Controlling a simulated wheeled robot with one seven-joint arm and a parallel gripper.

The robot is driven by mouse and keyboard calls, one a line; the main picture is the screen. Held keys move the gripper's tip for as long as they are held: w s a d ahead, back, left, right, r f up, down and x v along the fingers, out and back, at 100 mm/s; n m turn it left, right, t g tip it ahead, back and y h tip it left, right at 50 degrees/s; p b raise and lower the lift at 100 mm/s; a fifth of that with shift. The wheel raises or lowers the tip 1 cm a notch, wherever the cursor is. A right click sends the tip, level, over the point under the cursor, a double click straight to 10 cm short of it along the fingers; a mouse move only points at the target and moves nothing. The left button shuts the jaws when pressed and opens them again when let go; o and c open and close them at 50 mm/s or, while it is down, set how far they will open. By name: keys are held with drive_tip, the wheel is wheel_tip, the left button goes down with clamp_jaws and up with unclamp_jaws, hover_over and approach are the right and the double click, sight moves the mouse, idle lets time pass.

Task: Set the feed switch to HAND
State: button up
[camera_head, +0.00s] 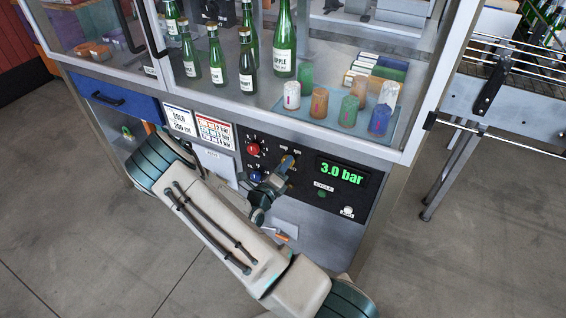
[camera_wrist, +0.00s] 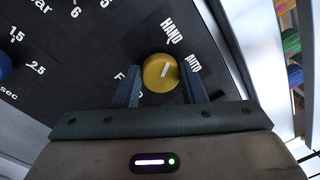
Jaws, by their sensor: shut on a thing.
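The feed switch is a round yellow knob (camera_wrist: 160,72) with a white pointer line. In the wrist view the line points up and slightly right, nearer to the HAND label (camera_wrist: 172,31) than to the AUTO label (camera_wrist: 193,62). My gripper (camera_wrist: 163,88) has one finger on each side of the knob and is shut on it. The left finger partly covers another label. In the head view my gripper (camera_head: 274,181) is at the black control panel (camera_head: 318,195), and the yellow knob (camera_head: 289,160) is partly hidden behind it.
A green display (camera_head: 341,172) reads 3.0 bar, right of my gripper. A red knob (camera_head: 253,149) and a blue knob (camera_head: 255,176) lie to its left. Glass-fronted shelving above holds green bottles (camera_head: 284,45) and coloured capsules (camera_head: 319,103). A conveyor (camera_head: 515,95) stands right.

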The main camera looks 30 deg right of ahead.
drive_tip(key=shift+s+f+n, duration=0.1)
drive_tip(key=shift+n, duration=0.3)
drive_tip(key=o, duration=1)
drive_tip(key=b+v, duration=0.1)
drive_tip(key=v, duration=1.3)
drive_tip(key=shift+d, duration=0.1)
